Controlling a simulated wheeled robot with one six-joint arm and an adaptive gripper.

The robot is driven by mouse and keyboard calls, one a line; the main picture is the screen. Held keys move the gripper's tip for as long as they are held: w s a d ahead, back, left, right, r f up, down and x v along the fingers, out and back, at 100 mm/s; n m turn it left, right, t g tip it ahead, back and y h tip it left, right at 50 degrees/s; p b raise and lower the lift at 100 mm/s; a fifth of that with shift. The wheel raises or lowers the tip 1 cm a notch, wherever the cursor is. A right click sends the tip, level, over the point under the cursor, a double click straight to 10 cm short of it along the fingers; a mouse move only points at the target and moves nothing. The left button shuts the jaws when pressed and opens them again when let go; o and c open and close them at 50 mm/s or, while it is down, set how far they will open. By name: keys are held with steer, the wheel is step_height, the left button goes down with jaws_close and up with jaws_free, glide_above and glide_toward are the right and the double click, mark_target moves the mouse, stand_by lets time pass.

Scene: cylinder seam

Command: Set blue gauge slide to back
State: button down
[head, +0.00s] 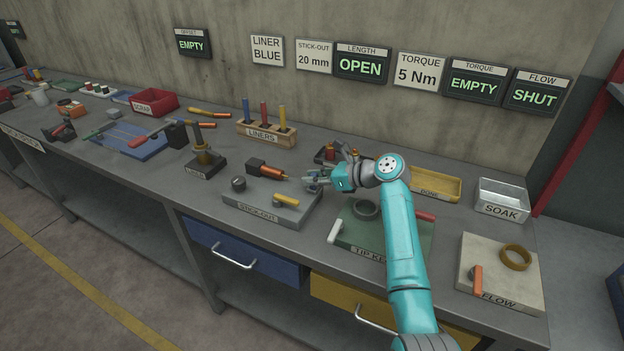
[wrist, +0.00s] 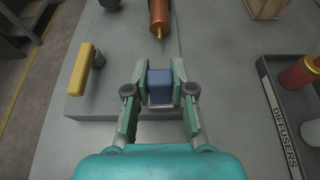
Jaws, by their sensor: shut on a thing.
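The blue gauge slide (wrist: 160,80) is a small blue block between the fingertips of my gripper (wrist: 160,88) in the wrist view. My gripper is shut on it. The slide is at the end of the grey stick-out block (wrist: 105,98), in front of the copper nozzle with its thin brass tip (wrist: 158,18) and apart from it. In the head view my gripper (head: 318,179) is at the right end of the stick-out block (head: 262,215), and the slide is hard to make out there. Whether the slide rests on the block or on a rail is hidden.
A yellow handle (wrist: 82,70) stands on the block left of my gripper. A diffusers tray (wrist: 283,130) lies to the right. The liners rack (head: 266,133) stands behind, and the green tip plate (head: 372,240) is in front on the right.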

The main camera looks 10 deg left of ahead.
steer(key=c, duration=1)
jaws_free()
steer(key=shift+d, duration=0.25)
steer(key=shift+o, duration=0.2)
steer(key=shift+s+d, duration=0.1)
steer(key=v, duration=1.1)
steer(key=shift+s+d+r, duration=0.15)
steer(key=shift+d+r, duration=0.05)
steer(key=shift+d, duration=0.1)
